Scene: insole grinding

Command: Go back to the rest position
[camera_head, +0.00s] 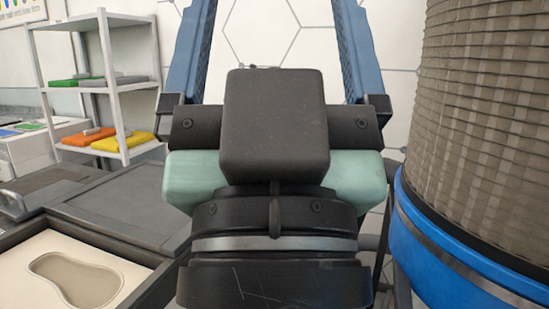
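My gripper (275,15) fills the middle of the view, with its black and teal body close to the camera. Its two blue fingers point up and stand wide apart. Their tips run out of the top of the picture. I see only the hexagon-patterned wall between the visible parts of the fingers, and nothing held there. At the lower left is a cream panel (28,252) in a dark frame. It has a grey-beige insole-shaped area (85,283); I cannot tell whether this is an empty hollow or an insole lying in it.
A large ribbed grey cylinder (490,110) with a blue band (450,258) stands close on the right. A white shelf (135,88) with coloured flat items is at the back left. A dark flat surface (135,205) lies left of my gripper.

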